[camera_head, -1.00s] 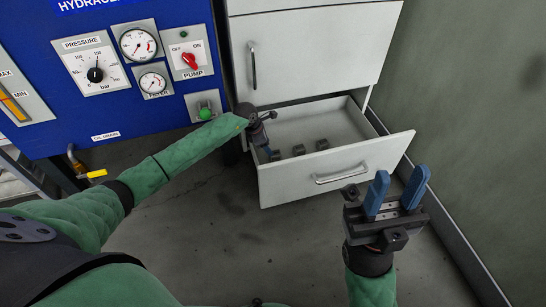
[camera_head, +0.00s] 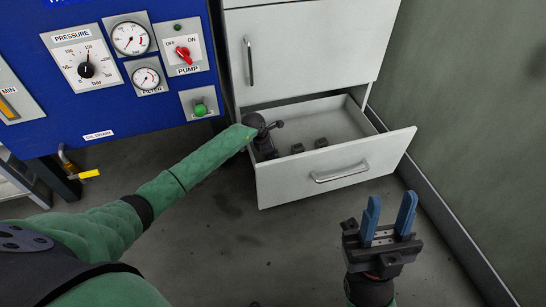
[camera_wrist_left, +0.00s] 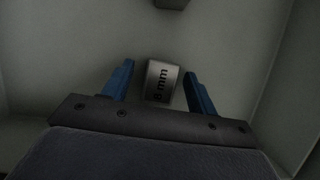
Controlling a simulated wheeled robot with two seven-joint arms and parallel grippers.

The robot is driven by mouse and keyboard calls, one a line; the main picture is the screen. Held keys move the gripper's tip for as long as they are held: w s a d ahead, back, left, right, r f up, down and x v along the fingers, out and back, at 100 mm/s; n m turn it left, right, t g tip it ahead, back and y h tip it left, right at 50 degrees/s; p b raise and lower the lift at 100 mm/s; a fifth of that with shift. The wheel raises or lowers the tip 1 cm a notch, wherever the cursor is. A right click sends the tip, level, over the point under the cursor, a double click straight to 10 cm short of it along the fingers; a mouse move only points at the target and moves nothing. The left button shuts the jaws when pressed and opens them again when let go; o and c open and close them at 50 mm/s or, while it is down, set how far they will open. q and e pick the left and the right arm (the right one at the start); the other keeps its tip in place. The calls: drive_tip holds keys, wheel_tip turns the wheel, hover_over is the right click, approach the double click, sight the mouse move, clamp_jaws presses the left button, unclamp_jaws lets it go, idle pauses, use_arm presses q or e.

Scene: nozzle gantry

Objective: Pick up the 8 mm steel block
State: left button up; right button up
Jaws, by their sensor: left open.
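The 8 mm steel block (camera_wrist_left: 161,82) lies on the drawer floor in the left wrist view, its "8 mm" marking facing the camera. My left gripper (camera_wrist_left: 158,88) is open, with one blue finger on each side of the block; I cannot tell whether either finger touches it. In the head view my left gripper (camera_head: 264,148) reaches into the open drawer (camera_head: 335,170) at its left end, and the block there is hidden by the gripper. My right gripper (camera_head: 388,215) is open and empty, out in front of the drawer with its blue fingers pointing up.
Two more dark blocks (camera_head: 298,148) (camera_head: 321,142) lie in the drawer to the right of my left gripper. Part of another block (camera_wrist_left: 172,3) shows at the top of the left wrist view. The blue hydraulic panel (camera_head: 110,110) stands left of the drawer. The drawer's right side is clear.

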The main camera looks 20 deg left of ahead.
use_arm(q)
drive_tip(key=shift+c, duration=0.2)
clamp_jaws()
drive_tip(key=shift+r, duration=0.15)
